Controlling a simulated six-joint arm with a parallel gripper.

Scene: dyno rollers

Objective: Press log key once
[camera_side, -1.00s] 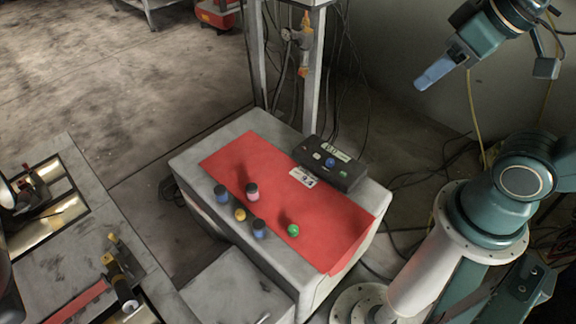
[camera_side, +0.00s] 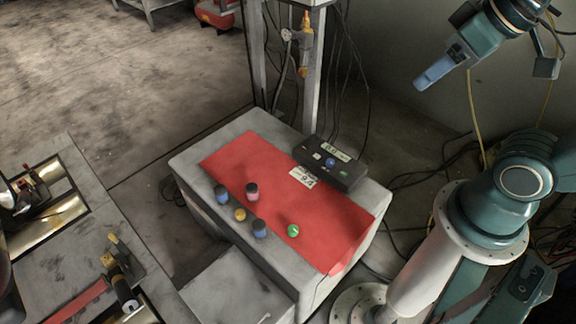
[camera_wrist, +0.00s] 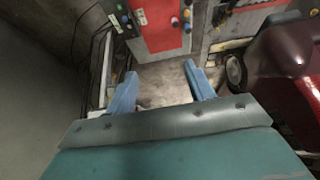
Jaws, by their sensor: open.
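A black key box (camera_side: 331,163) sits at the back right edge of the bench, with a pale display and several buttons on its top. A blue round button (camera_side: 330,162) is near its middle, a pale square one lies to its left and a green one (camera_side: 343,173) to its right. Labels are too small to read, so I cannot tell which is the log key. In the wrist view the box (camera_wrist: 124,22) is at the top left. My gripper (camera_side: 434,73) is high to the right of the bench, away from the box. Its blue fingers (camera_wrist: 162,84) are apart and empty.
A white printed card (camera_side: 303,177) lies by the box. A metal post and cables rise behind.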

